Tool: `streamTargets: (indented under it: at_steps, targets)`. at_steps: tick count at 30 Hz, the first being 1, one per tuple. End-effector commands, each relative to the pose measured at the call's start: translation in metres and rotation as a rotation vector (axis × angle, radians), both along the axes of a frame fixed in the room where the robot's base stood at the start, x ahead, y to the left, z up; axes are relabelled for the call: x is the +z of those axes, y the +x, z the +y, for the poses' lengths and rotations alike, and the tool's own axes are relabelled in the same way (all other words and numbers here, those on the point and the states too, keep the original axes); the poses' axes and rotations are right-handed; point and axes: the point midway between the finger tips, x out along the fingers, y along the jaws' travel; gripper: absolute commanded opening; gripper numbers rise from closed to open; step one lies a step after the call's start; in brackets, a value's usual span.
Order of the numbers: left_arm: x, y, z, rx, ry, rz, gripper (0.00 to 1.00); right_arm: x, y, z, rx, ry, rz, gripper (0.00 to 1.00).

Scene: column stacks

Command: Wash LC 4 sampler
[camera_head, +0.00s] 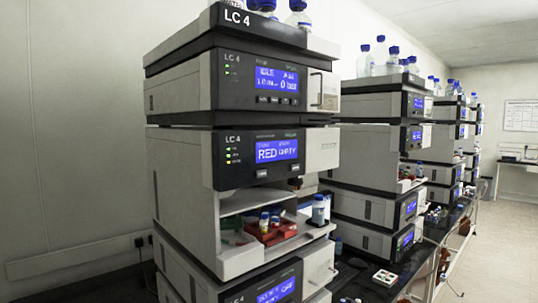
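The LC 4 stack stands close in front, left of centre. A small blue-capped bottle (318,210) stands at the bay's right front. Neither of my grippers is in view.
The LC 4 pump module (225,85) is above the sampler, with blue-capped bottles (299,15) on top. Another module (235,290) is below. More stacks (375,145) recede along the dark bench to the right. A small white tray (385,278) lies on the bench. Floor shows at far right.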

Motion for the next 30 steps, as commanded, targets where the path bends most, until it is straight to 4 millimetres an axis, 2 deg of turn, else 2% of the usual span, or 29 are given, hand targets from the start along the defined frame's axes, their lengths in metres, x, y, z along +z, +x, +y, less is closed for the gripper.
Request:
streamTargets:
  at_steps: [1,11,30]
  targets:
    - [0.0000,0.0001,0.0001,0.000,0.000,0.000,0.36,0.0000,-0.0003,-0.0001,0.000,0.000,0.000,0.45]
    - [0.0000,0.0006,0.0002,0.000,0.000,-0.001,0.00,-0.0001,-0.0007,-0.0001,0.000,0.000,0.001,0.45]
    - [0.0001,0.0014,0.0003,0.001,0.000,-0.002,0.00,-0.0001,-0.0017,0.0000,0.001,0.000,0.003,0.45]
